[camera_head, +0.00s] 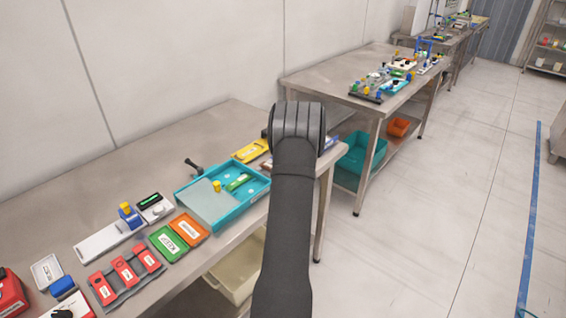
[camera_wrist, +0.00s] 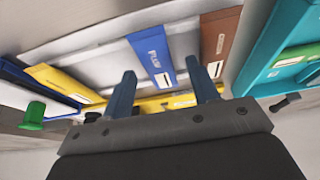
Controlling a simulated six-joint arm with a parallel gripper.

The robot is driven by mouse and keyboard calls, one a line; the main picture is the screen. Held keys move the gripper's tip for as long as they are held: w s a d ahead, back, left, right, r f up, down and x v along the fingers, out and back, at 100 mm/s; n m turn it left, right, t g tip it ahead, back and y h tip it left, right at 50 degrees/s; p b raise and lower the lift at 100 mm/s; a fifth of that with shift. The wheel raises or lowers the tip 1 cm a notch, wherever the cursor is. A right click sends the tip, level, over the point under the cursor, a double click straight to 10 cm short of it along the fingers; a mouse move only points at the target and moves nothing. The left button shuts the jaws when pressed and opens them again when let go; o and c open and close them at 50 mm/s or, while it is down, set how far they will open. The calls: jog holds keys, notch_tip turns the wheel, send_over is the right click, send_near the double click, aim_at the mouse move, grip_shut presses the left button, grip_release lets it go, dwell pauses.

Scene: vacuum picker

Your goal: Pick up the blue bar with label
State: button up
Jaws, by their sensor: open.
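The blue bar with a white label (camera_wrist: 152,55) lies on a pale grey surface in the wrist view, seen from close by. My gripper (camera_wrist: 168,80) is open, with one finger to each side of the bar's near end. The bar is not visibly gripped. In the head view my dark arm covers this part of the table. A small blue piece (camera_head: 331,141) shows just right of the arm there, but I cannot tell whether it is the same bar.
A brown bar (camera_wrist: 219,38) lies close right of the blue one, and a yellow bar (camera_wrist: 62,83) lies to the left. A teal tray (camera_wrist: 262,72) stands at the right. A green knob (camera_wrist: 34,113) sticks up at the left. Another yellow piece lies behind the fingers.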

jog(key=c, duration=1.1)
jog(key=shift+o, duration=0.2)
jog(key=shift+r, duration=0.1)
